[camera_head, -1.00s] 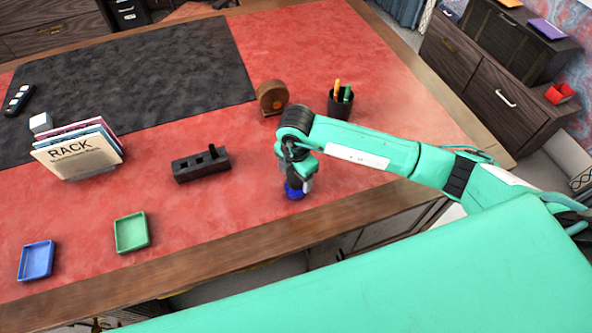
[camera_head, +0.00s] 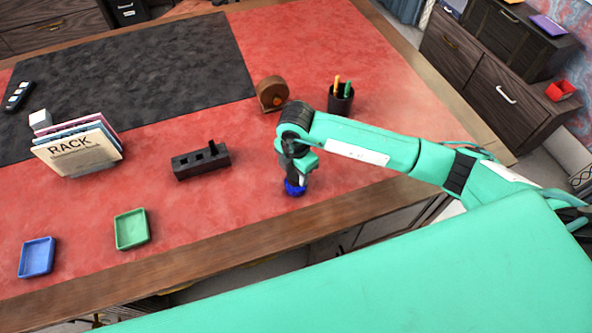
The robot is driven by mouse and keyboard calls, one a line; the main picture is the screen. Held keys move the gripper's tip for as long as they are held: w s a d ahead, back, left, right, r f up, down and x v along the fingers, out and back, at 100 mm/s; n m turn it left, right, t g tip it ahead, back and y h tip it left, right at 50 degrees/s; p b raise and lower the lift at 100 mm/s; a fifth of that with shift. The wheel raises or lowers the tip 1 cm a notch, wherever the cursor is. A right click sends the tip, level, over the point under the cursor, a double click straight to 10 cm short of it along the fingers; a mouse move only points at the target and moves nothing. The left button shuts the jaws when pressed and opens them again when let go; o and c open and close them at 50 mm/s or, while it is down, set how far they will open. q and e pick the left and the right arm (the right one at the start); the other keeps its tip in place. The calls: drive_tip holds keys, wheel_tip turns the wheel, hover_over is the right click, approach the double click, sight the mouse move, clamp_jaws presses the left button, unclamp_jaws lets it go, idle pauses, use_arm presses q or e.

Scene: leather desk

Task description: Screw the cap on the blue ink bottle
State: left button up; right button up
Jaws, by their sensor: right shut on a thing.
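The blue ink bottle (camera_head: 294,188) stands on the red leather desk near its front edge. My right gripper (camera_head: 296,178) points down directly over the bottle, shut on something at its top. The held thing is mostly hidden by the gripper; I cannot tell cap from bottle neck. The cap cannot be made out separately. My left gripper is not in view.
A black slotted holder (camera_head: 201,163) lies left of the bottle. A green tray (camera_head: 131,230) and a blue tray (camera_head: 37,257) sit at the front left. A pen cup (camera_head: 340,101) and a brown round object (camera_head: 271,94) stand behind my right arm.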

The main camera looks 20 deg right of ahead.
drive_tip(key=shift+s+m+p, duration=0.1)
drive_tip(key=shift+m+p, duration=0.55)
drive_tip(key=shift+m, duration=0.45)
drive_tip(key=shift+f+m+p, duration=0.1)
drive_tip(key=shift+m+p, duration=0.2)
drive_tip(key=shift+m, duration=0.6)
drive_tip(key=shift+m+p, duration=0.65)
drive_tip(key=shift+m, duration=0.25)
drive_tip(key=shift+m+p, duration=0.45)
drive_tip(key=shift+m, duration=0.65)
